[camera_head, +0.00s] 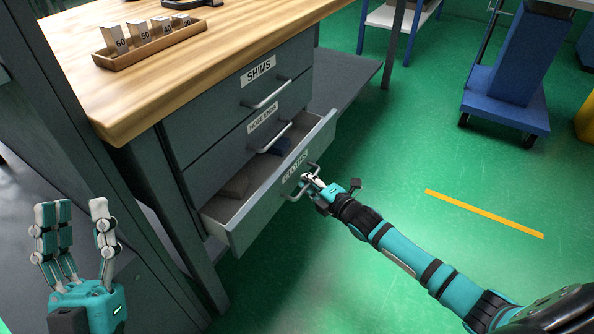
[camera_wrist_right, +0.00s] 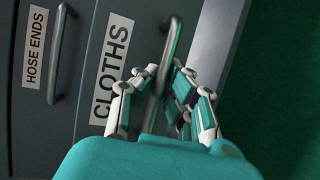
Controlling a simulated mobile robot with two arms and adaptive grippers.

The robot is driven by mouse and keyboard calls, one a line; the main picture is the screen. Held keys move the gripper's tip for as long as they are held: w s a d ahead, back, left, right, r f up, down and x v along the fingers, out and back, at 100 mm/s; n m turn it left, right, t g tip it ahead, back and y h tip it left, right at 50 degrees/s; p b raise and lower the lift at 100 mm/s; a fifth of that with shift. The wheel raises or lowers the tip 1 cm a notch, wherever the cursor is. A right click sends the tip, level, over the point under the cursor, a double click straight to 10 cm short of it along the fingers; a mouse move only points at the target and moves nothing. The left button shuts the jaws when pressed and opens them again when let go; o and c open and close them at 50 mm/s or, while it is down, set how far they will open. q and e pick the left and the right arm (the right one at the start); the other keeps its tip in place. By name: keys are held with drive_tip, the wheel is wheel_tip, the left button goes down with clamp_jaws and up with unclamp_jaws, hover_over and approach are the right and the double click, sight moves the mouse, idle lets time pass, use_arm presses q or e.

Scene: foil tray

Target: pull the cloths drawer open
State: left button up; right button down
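The cloths drawer (camera_head: 262,212) is the lowest drawer of the grey bench and stands pulled out. Its label CLOTHS reads clearly in the wrist view (camera_wrist_right: 112,65). A brown-grey folded cloth (camera_head: 235,185) and a dark blue one (camera_head: 281,146) lie inside. My right gripper (camera_head: 308,181) is at the drawer's bar handle (camera_head: 292,193). In the wrist view its fingers (camera_wrist_right: 155,85) lie on both sides of the handle (camera_wrist_right: 172,45) and close around it; the exact contact is partly hidden. My left gripper (camera_head: 78,215) is open and empty, fingers up, left of the bench.
Above are the shut HOSE ENDS drawer (camera_head: 255,150) and the SHIMS drawer (camera_head: 240,100). The wooden bench top (camera_head: 225,50) holds a tray of numbered blocks (camera_head: 150,48). Green floor (camera_head: 400,150) is free right of the drawer. A blue wheeled stand (camera_head: 510,90) is farther off.

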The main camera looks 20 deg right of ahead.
use_arm(q)
drive_tip(key=w+a+f+g+y+p, duration=0.1)
drive_tip(key=w+f+g+y+p, duration=0.1)
drive_tip(key=f+g, duration=0.5)
drive_tip(key=w+f+g+y+p, duration=0.25)
drive_tip(key=f+g, duration=0.25)
drive_tip(key=f, duration=0.5)
drive_tip(key=s+a+f+g+y+p, duration=0.1)
drive_tip(key=s+a+f+g, duration=0.2)
drive_tip(key=s+f+g, duration=0.2)
drive_tip(key=s+a+f+n+g+y+p, duration=0.1)
drive_tip(key=s+f+g, duration=0.4)
drive_tip(key=s, duration=0.5)
drive_tip(key=shift+s+a+f+g+y+p, duration=0.35)
drive_tip(key=shift+a+g+y+p, duration=0.1)
drive_tip(key=shift+a+p, duration=0.45)
use_arm(e)
drive_tip(key=s+d, duration=1.3)
drive_tip(key=s, duration=0.4)
drive_tip(key=shift+d, duration=0.2)
use_arm(q)
drive_tip(key=shift+a, duration=0.1)
use_arm(e)
drive_tip(key=shift+s, duration=0.1)
drive_tip(key=c, duration=1.4)
unclamp_jaws()
